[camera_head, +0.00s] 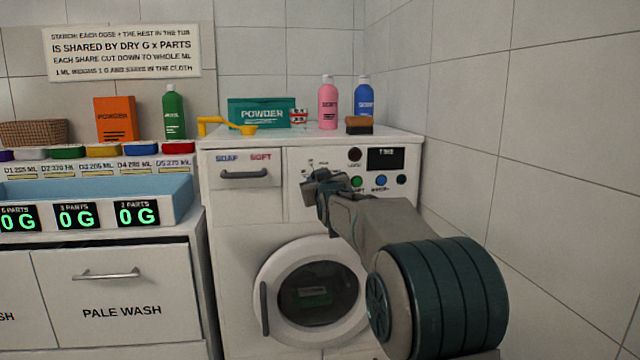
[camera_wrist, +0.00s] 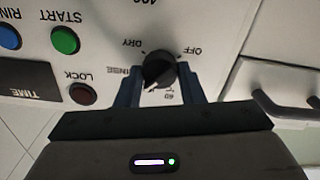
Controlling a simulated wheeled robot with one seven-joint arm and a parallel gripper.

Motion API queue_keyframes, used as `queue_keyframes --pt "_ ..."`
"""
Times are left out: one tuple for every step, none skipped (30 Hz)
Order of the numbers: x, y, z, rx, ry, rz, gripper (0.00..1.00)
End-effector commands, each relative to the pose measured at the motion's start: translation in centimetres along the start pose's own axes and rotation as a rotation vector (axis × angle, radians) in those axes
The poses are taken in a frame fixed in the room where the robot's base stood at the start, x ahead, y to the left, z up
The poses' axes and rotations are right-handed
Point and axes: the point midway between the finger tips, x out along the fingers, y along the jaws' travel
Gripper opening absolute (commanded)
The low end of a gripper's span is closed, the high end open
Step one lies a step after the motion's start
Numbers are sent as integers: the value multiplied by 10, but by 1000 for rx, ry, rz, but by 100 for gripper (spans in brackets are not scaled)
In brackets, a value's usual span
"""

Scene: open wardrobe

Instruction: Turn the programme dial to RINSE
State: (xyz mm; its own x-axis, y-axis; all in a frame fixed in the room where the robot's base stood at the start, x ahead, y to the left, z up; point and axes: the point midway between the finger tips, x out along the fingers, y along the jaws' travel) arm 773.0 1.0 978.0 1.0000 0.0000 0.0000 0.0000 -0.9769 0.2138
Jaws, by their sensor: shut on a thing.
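The programme dial (camera_wrist: 158,70) is a dark round knob on the white washer panel, upside down in the wrist view. Its printed labels include OFF (camera_wrist: 191,51), DRY (camera_wrist: 132,42) and RINSE (camera_wrist: 124,70); other marks are partly hidden by my gripper. I cannot clearly tell which label the dial points to. My gripper (camera_wrist: 158,73) is shut on the dial, one finger on each side. In the head view my gripper (camera_head: 318,182) is at the washer's upper front and hides the dial.
Beside the dial are a green START button (camera_wrist: 65,40), a blue button (camera_wrist: 9,37), a dark red LOCK button (camera_wrist: 83,93) and the TIME display (camera_wrist: 27,82). The washer door (camera_head: 313,290) is closed below. A tiled wall (camera_head: 550,150) stands close on the right.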

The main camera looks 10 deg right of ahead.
Motion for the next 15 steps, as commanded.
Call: queue_keyframes --pt "0 0 2 43 0 0 12" --pt "0 0 2 72 0 0 12" --pt "0 0 2 109 0 0 12" --pt "0 0 2 137 0 1 12" --pt "0 0 2 164 0 1 12" --pt "0 0 2 198 0 -1 12" --pt "0 -1 2 225 0 -1 12" --pt "0 0 2 250 0 0 12" --pt "0 0 2 282 0 0 12" --pt "0 0 2 306 -1 0 12" --pt "0 0 2 328 -1 -1 12" --pt "0 0 2 358 -1 0 12" --pt "0 0 2 377 -1 0 12" --pt "0 0 2 396 0 -1 12" --pt "0 -1 2 420 0 -1 12"
